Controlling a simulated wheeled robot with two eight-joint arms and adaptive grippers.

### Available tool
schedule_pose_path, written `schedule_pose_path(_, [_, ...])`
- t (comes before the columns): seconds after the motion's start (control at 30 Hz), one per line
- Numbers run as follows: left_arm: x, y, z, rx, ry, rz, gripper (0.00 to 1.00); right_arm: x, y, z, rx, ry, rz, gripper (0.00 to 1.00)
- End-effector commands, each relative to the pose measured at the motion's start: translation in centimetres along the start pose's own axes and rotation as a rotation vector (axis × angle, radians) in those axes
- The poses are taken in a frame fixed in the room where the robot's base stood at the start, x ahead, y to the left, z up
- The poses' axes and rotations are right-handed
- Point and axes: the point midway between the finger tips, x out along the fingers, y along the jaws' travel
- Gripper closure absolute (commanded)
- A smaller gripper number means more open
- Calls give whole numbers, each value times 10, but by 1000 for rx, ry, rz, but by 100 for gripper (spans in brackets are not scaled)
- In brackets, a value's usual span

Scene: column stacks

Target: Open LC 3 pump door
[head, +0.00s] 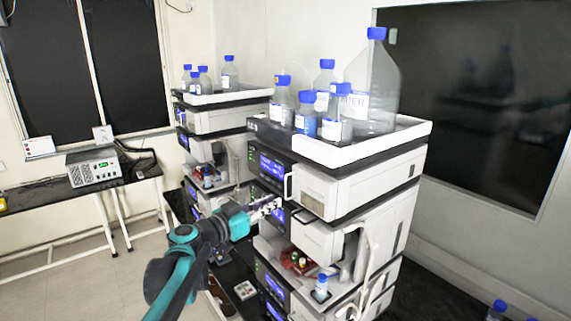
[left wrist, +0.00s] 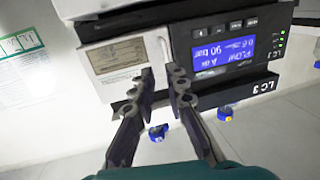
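The LC 3 pump is the upper module of the nearer stack. Its white pump door (head: 322,196) looks shut, with a pale label plate and an upright white handle (head: 288,186) at its left edge. The upside-down left wrist view shows the label plate (left wrist: 114,55), the handle (left wrist: 165,46), the lit pump display (left wrist: 222,54) and the LC 3 label (left wrist: 258,88). My left gripper (head: 275,206) is in front of this stack, near the handle. My right gripper is not in view.
A white-edged tray (head: 350,152) of blue-capped bottles tops the nearer stack. A second stack (head: 215,120) stands behind it to the left. White tubing (head: 370,255) hangs at the nearer stack's lower right. A grey instrument (head: 94,168) sits on a left side table.

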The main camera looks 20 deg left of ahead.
Motion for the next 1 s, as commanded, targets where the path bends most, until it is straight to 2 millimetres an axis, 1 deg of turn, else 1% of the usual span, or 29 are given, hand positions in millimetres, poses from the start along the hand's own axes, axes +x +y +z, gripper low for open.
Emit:
schedule_pose_path(0.03, [0, -6, -12, 6, 16, -6, 86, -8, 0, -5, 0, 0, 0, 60])
schedule_pose_path(0.1, [2, -11, -18, 13, 31, -11, 86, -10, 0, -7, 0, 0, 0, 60])
schedule_pose_path(0.23, [15, -13, -19, 19, 38, -13, 86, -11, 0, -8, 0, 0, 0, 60])
schedule_pose_path(0.5, [59, -12, -20, 17, 37, -11, 86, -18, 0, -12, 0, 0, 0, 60])
schedule_pose_path(0.6, [70, -13, -21, 17, 37, -12, 86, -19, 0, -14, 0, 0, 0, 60])
schedule_pose_path(0.73, [78, -13, -20, 17, 37, -13, 86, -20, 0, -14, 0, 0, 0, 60])
schedule_pose_path(0.97, [79, -13, -20, 17, 36, -13, 86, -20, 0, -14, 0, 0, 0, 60])
schedule_pose_path(1.0, [79, -13, -20, 17, 36, -13, 89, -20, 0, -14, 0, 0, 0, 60])
